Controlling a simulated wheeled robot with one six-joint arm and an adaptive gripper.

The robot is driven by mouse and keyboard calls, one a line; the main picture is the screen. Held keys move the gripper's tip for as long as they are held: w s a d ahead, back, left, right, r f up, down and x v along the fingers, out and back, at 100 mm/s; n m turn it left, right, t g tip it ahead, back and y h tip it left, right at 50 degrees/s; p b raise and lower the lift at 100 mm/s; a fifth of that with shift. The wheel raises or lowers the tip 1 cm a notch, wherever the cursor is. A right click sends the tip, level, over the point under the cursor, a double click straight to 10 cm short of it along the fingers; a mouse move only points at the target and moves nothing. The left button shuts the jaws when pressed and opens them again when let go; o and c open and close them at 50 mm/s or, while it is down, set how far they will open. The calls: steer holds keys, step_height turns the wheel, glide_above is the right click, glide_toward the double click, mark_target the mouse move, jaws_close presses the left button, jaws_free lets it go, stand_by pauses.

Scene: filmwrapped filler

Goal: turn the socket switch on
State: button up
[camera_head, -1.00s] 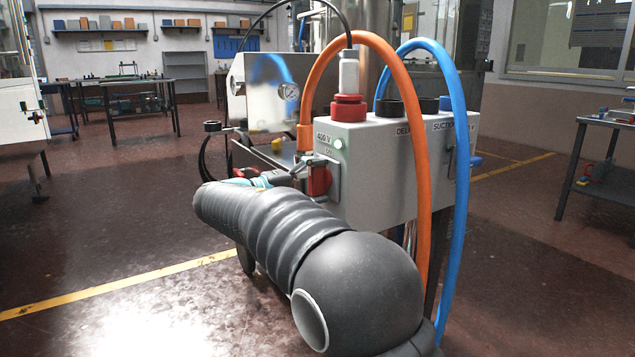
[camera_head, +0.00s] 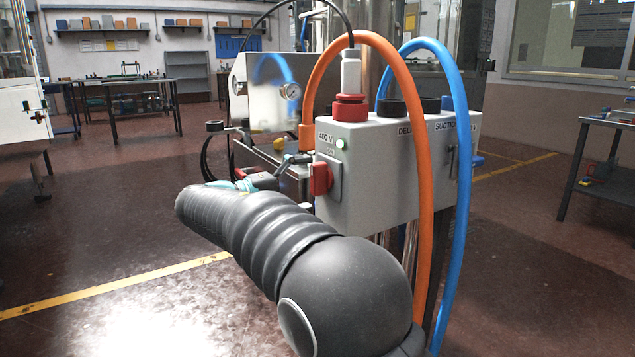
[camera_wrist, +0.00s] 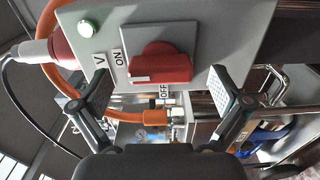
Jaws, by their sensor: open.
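The socket switch is a red rotary knob (camera_head: 320,178) on a grey plate on the front of the grey box; it also shows in the wrist view (camera_wrist: 160,66). Its handle stands upright in the head view. In the wrist view its white mark is at the end towards the ON label (camera_wrist: 120,63), and the OFF label (camera_wrist: 164,91) is to its side. The lamp (camera_wrist: 86,28) above glows green. My gripper (camera_wrist: 165,92) is open and empty, its fingers apart on either side of the knob in view and back from it. In the head view my arm partly hides it.
A grey box (camera_head: 385,185) carries a red plug (camera_head: 349,107), an orange hose (camera_head: 424,220) and a blue hose (camera_head: 463,210) that arch close to my arm. A shiny metal cabinet (camera_head: 262,95) stands behind.

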steer(key=v, duration=0.8)
steer(key=shift+s+a, duration=0.15)
steer(key=shift+s, duration=0.05)
step_height(320, 180, down, 12)
steer(key=a+n+y, duration=0.1)
steer(key=n+y, duration=0.3)
steer(key=y, duration=0.1)
steer(key=s+d+f+g+y+p, duration=0.2)
steer(key=s+d+f+g+y, duration=0.1)
steer(key=s+d+f+g, duration=0.3)
steer(key=s+d+r+m+y+p, duration=0.3)
steer(key=s+d+r+m+p, duration=0.1)
steer(key=s+d, duration=0.7)
steer(key=s+d+r+m+t+y+p, duration=0.1)
steer(key=s+d+r+m+y+p, duration=0.3)
steer(key=s+d, duration=0.8)
steer(key=s+r+m, duration=0.1)
steer(key=r+m, duration=0.1)
steer(key=shift+d+m+t, duration=0.2)
steer(key=shift+m+t, duration=0.1)
